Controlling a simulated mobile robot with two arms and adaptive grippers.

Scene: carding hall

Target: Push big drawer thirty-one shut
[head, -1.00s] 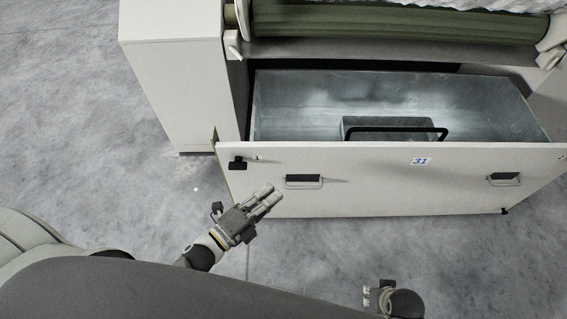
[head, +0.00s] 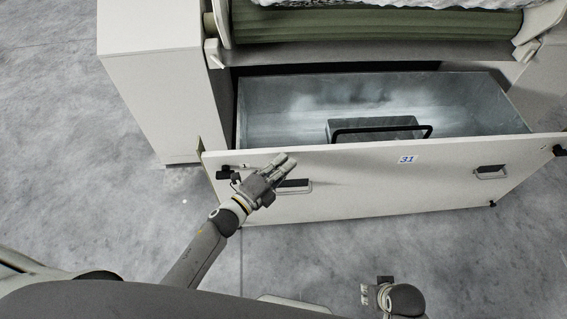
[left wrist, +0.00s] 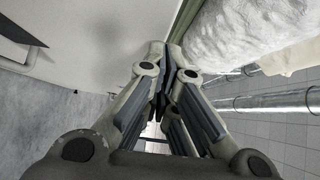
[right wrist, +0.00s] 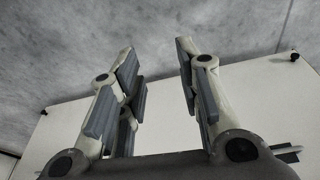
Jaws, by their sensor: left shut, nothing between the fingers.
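Big drawer thirty-one (head: 400,192) stands pulled out of the machine, its white front panel bearing a "31" label (head: 408,159). The open metal bin shows behind the panel. My left gripper (head: 290,160) is shut and empty, over the left part of the front near the left handle (head: 292,187); I cannot tell whether it touches. Its closed fingers show in the left wrist view (left wrist: 168,72), with the pale panel (left wrist: 85,40) to the left. My right gripper (head: 368,294) is low in the head view, apart from the drawer. Its fingers are spread and empty in the right wrist view (right wrist: 155,55).
A grey block with a black bar handle (head: 382,130) is inside the drawer. A white cabinet (head: 150,85) stands left of it. A green roller (head: 375,24) with white fleece lies above. The grey floor (head: 80,190) is clear at left.

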